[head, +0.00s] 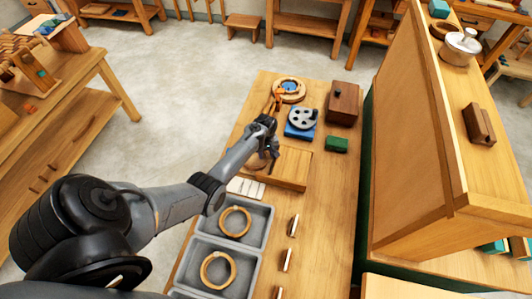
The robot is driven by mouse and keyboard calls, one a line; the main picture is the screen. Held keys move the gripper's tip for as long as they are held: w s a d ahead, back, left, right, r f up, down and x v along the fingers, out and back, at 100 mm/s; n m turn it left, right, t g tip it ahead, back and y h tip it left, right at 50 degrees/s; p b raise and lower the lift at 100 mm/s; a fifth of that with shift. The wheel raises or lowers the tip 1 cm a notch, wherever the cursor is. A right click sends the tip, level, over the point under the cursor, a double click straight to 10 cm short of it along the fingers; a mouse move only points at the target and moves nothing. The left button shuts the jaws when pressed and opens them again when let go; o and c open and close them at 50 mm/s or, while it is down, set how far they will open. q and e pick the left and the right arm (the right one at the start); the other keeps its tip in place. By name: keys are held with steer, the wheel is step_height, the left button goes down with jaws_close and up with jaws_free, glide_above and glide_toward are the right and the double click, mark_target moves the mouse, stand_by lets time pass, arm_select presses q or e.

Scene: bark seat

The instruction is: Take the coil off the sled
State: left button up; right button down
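My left arm reaches in from the lower left over the workbench. Its gripper (271,150) is over the left end of a light wooden block or sled-like piece (288,170). The fingers are small and dark, and I cannot tell whether they are open or hold anything. A small brown rounded thing (257,161) shows beside the gripper, partly hidden by the arm. I cannot tell for sure which thing is the coil; two tan rings (235,208) and (204,268) lie in grey trays. My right gripper is not in view.
Beyond the gripper stand a blue base with a grey disc (302,118), a round wooden piece with a blue centre (290,84), a brown box (343,102) and a green block (336,144). A tall wooden panel (415,130) rises at right.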

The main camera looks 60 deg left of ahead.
arm_select(q)
step_height(320, 180, up, 11)
steer(key=p, duration=0.2)
stand_by(0.6)
steer(key=shift+s+f, duration=0.1)
steer(key=shift+s, duration=0.05)
stand_by(0.3)
steer(key=s+d+r+m+t, duration=0.1)
steer(key=s+d+r+m, duration=0.2)
steer(key=s+d+m, duration=0.5)
steer(key=s+d+r+m+t, duration=0.1)
steer(key=s+d+r+m, duration=0.4)
steer(key=d, duration=0.7)
steer(key=s+d+r+m+t, duration=0.2)
steer(key=s+d+m, duration=0.1)
steer(key=s+d, duration=0.65)
step_height(320, 180, up, 19)
steer(key=w+p, duration=0.1)
steer(key=p, duration=1.8)
steer(key=shift+w+a, duration=0.15)
steer(key=shift+w, duration=0.1)
